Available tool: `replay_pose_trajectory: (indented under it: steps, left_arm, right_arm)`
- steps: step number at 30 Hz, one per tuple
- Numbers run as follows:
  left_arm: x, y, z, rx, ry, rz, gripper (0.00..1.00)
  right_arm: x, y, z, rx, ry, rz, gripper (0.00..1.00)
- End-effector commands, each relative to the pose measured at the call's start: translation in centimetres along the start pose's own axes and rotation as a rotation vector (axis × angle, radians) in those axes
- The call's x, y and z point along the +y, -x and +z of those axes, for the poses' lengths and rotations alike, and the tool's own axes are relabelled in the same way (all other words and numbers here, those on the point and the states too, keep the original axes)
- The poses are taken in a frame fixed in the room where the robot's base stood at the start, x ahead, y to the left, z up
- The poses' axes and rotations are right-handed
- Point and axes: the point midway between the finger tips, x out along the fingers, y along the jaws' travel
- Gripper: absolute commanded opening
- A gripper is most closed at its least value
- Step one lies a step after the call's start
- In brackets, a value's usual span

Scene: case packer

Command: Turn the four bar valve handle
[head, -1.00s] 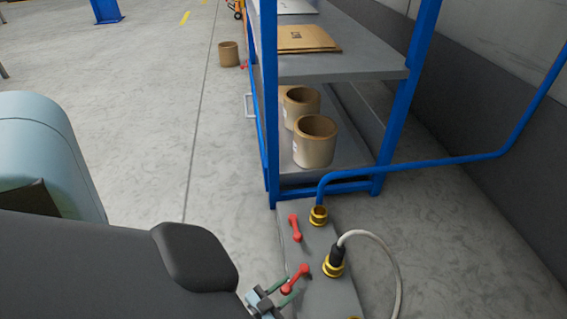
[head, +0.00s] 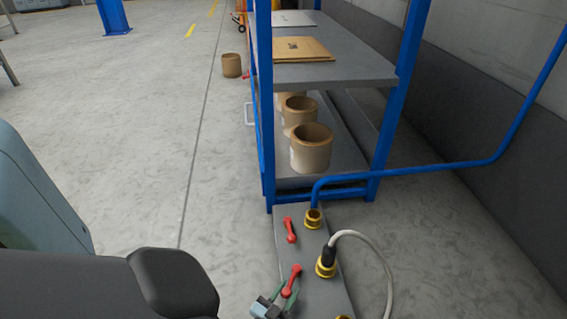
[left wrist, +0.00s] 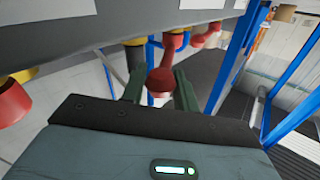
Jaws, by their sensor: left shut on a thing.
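A red valve handle (head: 292,281) sits on the grey panel at the bottom of the head view. My left gripper (head: 283,298) is shut on this handle, with its green fingers at the handle's near end. In the left wrist view the handle's round red end (left wrist: 160,81) lies between the two fingers (left wrist: 160,92). A second red handle (head: 290,230) is farther back on the panel, apart from the gripper. No marking shows which handle is the four bar one. My right gripper is not in view.
The grey panel (head: 318,290) carries brass fittings, a blue pipe (head: 420,168) and a white cable (head: 375,250). A blue-framed rack (head: 268,120) with brown rolls (head: 311,150) stands behind it. The wall is at the right; open floor lies left.

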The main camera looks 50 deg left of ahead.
Motion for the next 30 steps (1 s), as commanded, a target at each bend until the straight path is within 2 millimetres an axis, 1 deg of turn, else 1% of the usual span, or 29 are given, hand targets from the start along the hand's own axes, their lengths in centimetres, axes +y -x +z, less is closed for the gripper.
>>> replay_pose_trajectory:
  steps: [12, 17, 28, 29, 30]
  left_arm:
    - [0.85, -0.42, 0.01, -0.025, 0.002, -0.099, 0.0]
    - [0.94, -0.5, -0.04, -0.027, 0.001, -0.113, 0.0]
    - [0.94, -0.52, -0.04, -0.027, 0.0, -0.116, 0.0]
    - [0.93, -0.52, -0.04, -0.027, 0.0, -0.116, 0.33]
    - [0.93, -0.52, -0.05, -0.027, 0.0, -0.116, 0.38]
  right_arm:
    - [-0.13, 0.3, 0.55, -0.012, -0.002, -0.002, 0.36]
    - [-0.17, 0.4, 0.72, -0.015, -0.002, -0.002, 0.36]
    - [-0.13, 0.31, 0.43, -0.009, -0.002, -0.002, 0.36]
    - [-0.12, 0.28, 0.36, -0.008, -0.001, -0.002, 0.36]
    - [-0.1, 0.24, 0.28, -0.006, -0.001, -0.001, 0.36]
